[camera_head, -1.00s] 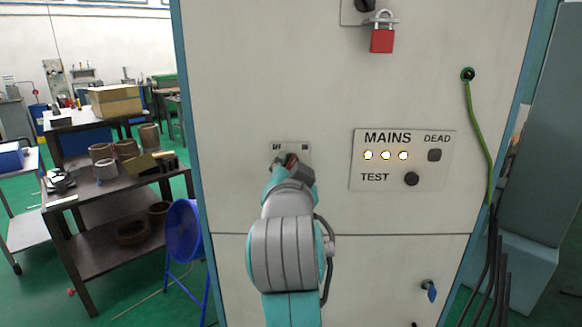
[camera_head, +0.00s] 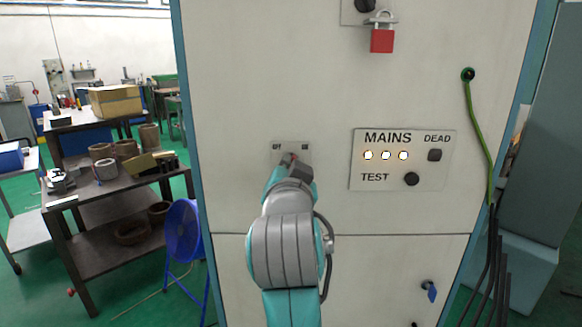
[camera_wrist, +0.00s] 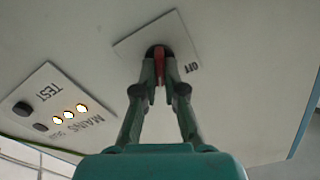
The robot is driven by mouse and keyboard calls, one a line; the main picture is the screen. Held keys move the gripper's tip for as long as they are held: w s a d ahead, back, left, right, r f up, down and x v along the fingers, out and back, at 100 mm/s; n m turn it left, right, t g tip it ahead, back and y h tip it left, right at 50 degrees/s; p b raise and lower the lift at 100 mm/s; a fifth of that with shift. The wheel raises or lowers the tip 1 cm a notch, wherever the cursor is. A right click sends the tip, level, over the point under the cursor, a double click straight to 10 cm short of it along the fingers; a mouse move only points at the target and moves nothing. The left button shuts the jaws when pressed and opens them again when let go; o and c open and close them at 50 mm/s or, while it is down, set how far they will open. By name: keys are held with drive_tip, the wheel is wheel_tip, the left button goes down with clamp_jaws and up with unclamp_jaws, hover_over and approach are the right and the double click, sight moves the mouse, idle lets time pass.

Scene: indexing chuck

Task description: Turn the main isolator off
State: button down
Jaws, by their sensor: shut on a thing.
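The main isolator is a pale switch plate (camera_head: 305,158) on the cabinet front, with small lettering along its top edge in the head view. In the wrist view, the plate (camera_wrist: 182,34) appears turned over, with OFF readable at its right. A red handle (camera_wrist: 159,62) stands out from a dark round hub on it. My gripper (camera_wrist: 160,80) is shut on the red handle, one finger on each side. In the head view, my gripper (camera_head: 292,160) and wrist hide most of the handle, and only a little red shows.
A MAINS panel (camera_head: 440,172) with three lit lamps, a DEAD indicator and a TEST button is right of the isolator. A red padlock (camera_head: 382,40) hangs above. A green cable (camera_head: 484,130) runs down the right side. A blue key-like handle (camera_head: 431,291) is lower right.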

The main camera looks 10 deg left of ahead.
drive_tip(key=n, duration=1.1)
drive_tip(key=shift+a, duration=0.2)
drive_tip(key=shift+n, duration=0.3)
idle(0.3)
drive_tip(key=c, duration=1.3)
unclamp_jaws()
drive_tip(key=shift+o, duration=0.2)
drive_tip(key=shift+s, duration=0.1)
drive_tip(key=s+d, duration=0.1)
drive_tip(key=s, duration=1)
drive_tip(key=shift+s+d, duration=0.2)
drive_tip(key=shift+s, duration=0.2)
drive_tip(key=shift+f, duration=0.15)
